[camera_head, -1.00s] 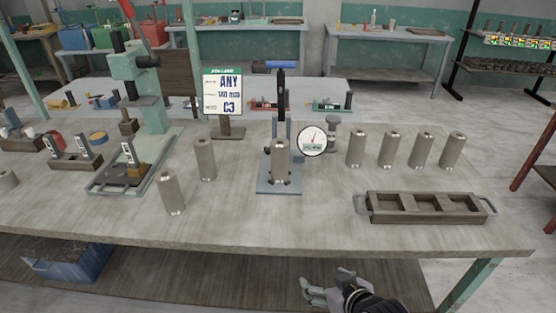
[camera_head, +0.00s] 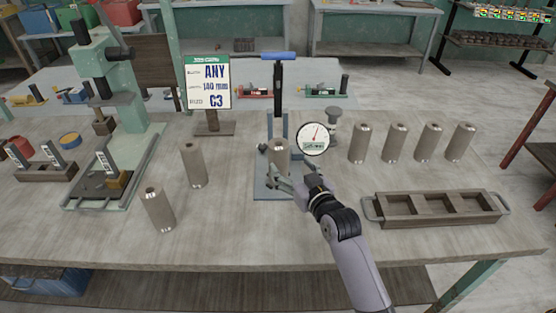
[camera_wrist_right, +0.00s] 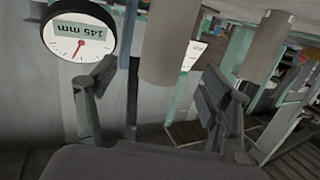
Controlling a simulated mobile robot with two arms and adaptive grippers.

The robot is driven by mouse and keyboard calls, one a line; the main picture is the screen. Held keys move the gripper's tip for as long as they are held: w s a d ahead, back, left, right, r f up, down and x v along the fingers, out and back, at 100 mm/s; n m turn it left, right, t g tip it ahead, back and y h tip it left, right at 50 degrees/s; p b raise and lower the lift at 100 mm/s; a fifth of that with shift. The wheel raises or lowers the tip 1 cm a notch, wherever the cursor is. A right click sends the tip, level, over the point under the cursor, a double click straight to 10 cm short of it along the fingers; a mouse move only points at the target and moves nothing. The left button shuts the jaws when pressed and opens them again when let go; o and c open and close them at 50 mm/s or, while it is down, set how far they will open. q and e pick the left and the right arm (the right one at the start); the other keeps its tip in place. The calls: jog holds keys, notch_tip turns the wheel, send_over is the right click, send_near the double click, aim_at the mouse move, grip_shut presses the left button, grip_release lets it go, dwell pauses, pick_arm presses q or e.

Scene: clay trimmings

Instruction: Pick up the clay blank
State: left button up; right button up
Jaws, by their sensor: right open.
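A grey-brown cylindrical clay blank (camera_head: 281,152) stands upright on the blue-grey base of the measuring stand (camera_head: 262,183). My right gripper (camera_head: 284,174) is open and just in front of this blank, partly covering its lower part. In the right wrist view the blank (camera_wrist_right: 170,40) shows between the two spread fingers of the right gripper (camera_wrist_right: 155,92), with a visible gap on each side. The dial (camera_wrist_right: 80,35) beside it reads 145 mm. My left gripper is not in view.
More blanks stand left (camera_head: 194,165) and front left (camera_head: 157,209), and several in a row at right (camera_head: 395,143). A wooden tray (camera_head: 440,219) with three compartments lies at right. A sign (camera_head: 208,84) reads ANY, 140 mm, C3. A green press (camera_head: 119,130) stands at left.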

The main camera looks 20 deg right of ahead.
aim_at(284, 159)
jog(key=w, duration=0.3)
jog(key=shift+a+f, duration=0.15)
jog(key=shift+w, duration=0.15)
jog(key=w, duration=0.1)
jog(key=w+p, duration=0.1)
jog(key=w, duration=0.1)
jog(key=w+a, duration=0.1)
jog(key=shift+w+f, duration=0.35)
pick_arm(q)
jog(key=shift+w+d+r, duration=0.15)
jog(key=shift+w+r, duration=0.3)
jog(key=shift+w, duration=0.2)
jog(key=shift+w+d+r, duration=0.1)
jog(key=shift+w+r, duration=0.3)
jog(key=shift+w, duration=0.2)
pick_arm(e)
jog(key=c, duration=1.7)
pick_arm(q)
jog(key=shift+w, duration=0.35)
pick_arm(e)
jog(key=shift+r, duration=0.15)
grip_shut()
